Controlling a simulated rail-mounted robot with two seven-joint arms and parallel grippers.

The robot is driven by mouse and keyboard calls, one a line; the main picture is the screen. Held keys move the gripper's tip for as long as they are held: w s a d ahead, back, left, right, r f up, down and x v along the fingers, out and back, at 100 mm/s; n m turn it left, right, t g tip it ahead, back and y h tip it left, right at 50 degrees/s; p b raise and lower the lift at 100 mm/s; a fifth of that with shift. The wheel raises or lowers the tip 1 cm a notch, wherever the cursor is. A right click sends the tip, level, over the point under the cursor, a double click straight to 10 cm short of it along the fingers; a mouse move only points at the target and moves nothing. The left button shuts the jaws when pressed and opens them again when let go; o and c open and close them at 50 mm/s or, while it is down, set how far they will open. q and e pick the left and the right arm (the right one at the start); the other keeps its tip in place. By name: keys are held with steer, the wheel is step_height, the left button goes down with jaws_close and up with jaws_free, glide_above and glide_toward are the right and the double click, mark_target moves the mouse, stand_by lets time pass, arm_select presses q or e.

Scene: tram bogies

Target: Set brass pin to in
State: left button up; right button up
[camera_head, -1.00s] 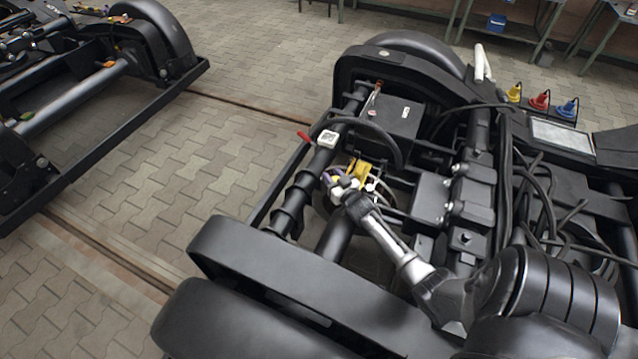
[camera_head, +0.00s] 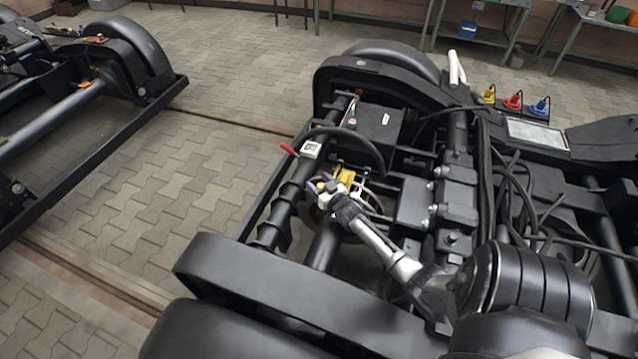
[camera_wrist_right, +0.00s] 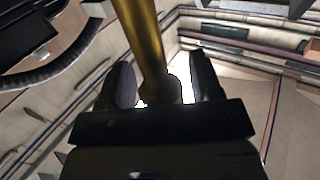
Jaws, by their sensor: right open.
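In the right wrist view, a brass-coloured rod, which looks like the brass pin (camera_wrist_right: 143,38), comes down from the top edge to between my right gripper's (camera_wrist_right: 160,85) two dark fingers. The fingers stand apart, with a bright gap between the rod and the right-hand finger. I cannot tell whether the rod touches the left-hand one. In the head view, my right gripper (camera_head: 322,188) is beside a yellow part (camera_head: 345,179) on the near bogie. The pin cannot be told apart there, and its seat is hidden. My left gripper is not in view.
The black bogie frame (camera_head: 270,285) surrounds my right arm, with a tube, a red-tipped lever (camera_head: 290,149), a white tag (camera_head: 311,149) and loose cables (camera_head: 525,200) close by. Another bogie (camera_head: 75,95) stands at the left. Paved floor (camera_head: 185,175) lies open between them.

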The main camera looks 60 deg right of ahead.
steer(key=s+d+r+p, duration=0.1)
steer(key=s+r+p, duration=0.6)
steer(key=s+r, duration=0.4)
steer(key=shift+s, duration=0.35)
steer(key=shift+f, duration=0.1)
stand_by(0.4)
